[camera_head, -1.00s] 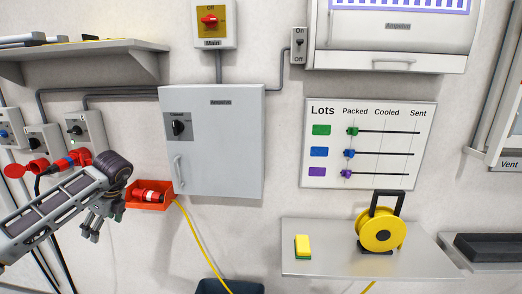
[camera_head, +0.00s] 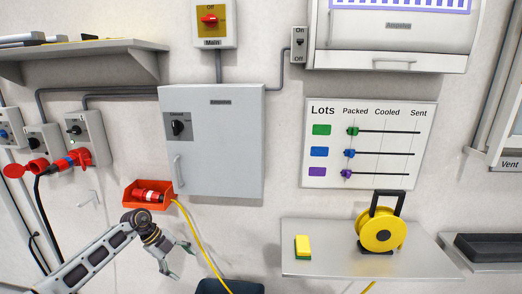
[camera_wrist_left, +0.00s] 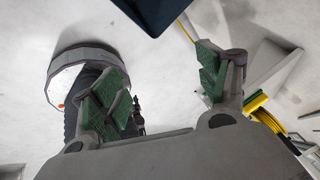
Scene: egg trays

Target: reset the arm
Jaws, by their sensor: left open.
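My left arm comes in from the lower left in the head view. My left gripper (camera_head: 180,262) hangs below the orange-red bin, in front of the wall, with its fingers pointing down and to the right. In the left wrist view, its two green-padded fingers (camera_wrist_left: 162,90) stand wide apart with nothing between them. My right gripper does not show in either view.
An orange-red bin (camera_head: 129,198) with a red plug in it is on the wall above the gripper. A yellow cable (camera_head: 194,233) runs down close to its right. A dark bin (camera_head: 215,287) is below right. A shelf (camera_head: 340,267) holds a yellow reel (camera_head: 381,236) and sponge (camera_head: 302,242).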

